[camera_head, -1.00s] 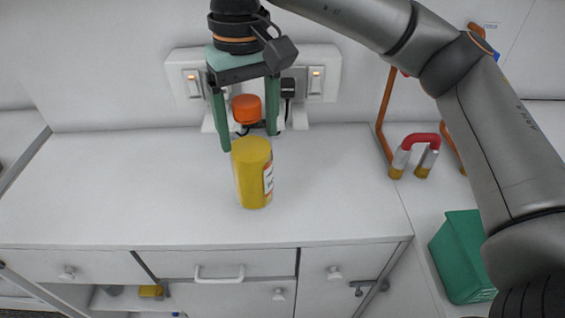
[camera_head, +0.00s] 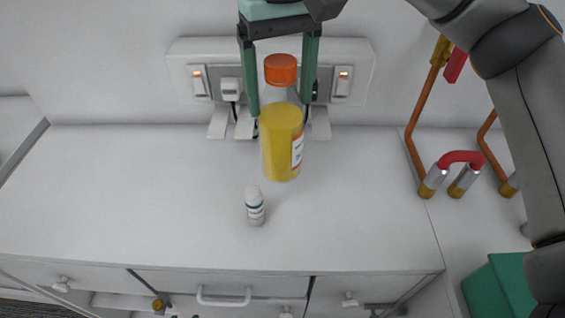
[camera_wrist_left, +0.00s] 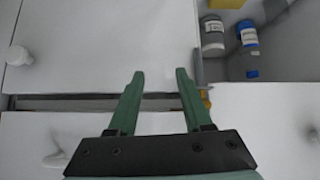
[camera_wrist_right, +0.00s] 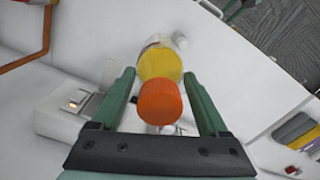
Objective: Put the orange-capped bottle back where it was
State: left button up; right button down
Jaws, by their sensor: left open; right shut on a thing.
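The orange-capped bottle (camera_head: 281,150) has a clear upper part, yellow below and a white label. My right gripper (camera_head: 280,106) is shut on it, with a green finger on each side below the orange cap. The bottle is upright and seems held above the white counter (camera_head: 130,200); its exact height is hard to tell. In the right wrist view the orange cap (camera_wrist_right: 160,102) is between the fingers, with the yellow part beyond. My left gripper (camera_wrist_left: 160,74) is open and empty above pale cabinet fronts; it is outside the head view.
A socket panel (camera_head: 360,65) is behind. Copper pipes with a red-handled fitting (camera_head: 460,160) and a green bin (camera_head: 500,285) are right. Bottles (camera_wrist_left: 248,45) lie in an open compartment.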

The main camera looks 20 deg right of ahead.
aim_at(281, 155)
notch_tip(281, 155, down, 12)
jog(key=shift+f+b, duration=0.1)
jog(key=shift+b, duration=0.3)
jog(key=shift+f, duration=0.1)
grip_release()
